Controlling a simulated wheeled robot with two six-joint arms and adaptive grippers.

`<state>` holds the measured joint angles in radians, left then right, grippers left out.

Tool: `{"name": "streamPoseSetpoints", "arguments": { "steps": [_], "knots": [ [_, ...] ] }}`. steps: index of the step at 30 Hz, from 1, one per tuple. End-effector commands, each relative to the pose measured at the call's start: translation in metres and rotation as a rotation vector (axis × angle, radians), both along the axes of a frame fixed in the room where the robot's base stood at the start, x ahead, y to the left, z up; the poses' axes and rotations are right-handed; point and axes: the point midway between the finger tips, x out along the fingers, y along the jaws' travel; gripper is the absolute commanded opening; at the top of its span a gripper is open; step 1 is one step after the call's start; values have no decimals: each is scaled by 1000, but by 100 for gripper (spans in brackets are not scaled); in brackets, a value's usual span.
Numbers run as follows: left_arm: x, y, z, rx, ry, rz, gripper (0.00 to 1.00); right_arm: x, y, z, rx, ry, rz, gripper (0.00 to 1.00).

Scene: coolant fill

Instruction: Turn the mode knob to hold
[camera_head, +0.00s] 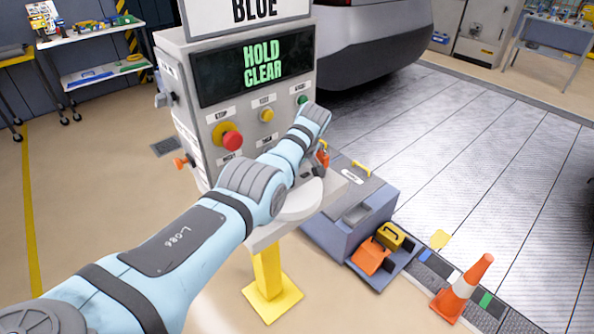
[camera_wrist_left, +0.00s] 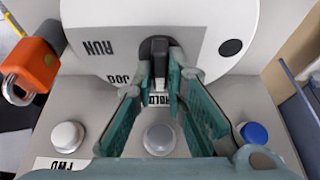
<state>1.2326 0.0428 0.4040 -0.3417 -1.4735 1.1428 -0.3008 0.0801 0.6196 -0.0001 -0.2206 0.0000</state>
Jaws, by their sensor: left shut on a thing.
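The mode knob (camera_wrist_left: 160,47) is a black bar handle on a white round plate (camera_wrist_left: 215,22) in the left wrist view. RUN and JOG labels show on its left. The HOLD label (camera_wrist_left: 158,99) lies at the end of the bar, between my fingers. My left gripper (camera_wrist_left: 167,82) is shut on the knob, one green-padded finger on each side. In the head view my left arm covers the knob and most of the gripper. The display (camera_head: 262,65) on the console reads HOLD CLEAR in green. My right gripper is not in view.
An orange padlock (camera_wrist_left: 37,65) hangs beside the plate. A white button (camera_wrist_left: 67,136), a grey button (camera_wrist_left: 160,139) and a blue button (camera_wrist_left: 253,132) sit close to my fingers. A red emergency stop (camera_head: 231,140) is on the upright panel. A traffic cone (camera_head: 463,287) stands right.

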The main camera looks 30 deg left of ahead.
Motion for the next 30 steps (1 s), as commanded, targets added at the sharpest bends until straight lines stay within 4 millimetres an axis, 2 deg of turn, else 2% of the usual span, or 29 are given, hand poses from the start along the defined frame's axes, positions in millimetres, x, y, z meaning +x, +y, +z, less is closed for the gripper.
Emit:
{"name": "streamPoseSetpoints", "arguments": {
  "steps": [12,13,16,17,26,30],
  "knots": [
    [2,3,3,3,-12,13,0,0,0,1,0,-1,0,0],
    [2,3,3,3,-12,13,14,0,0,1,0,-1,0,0],
    [2,2,2,2,-10,12,30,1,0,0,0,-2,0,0],
    [1,2,2,2,-10,12,32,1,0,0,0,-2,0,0],
    [1,1,2,1,-5,10,32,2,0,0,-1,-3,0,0],
    [0,-4,15,3,-7,11,32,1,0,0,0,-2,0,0]
  ]
}}
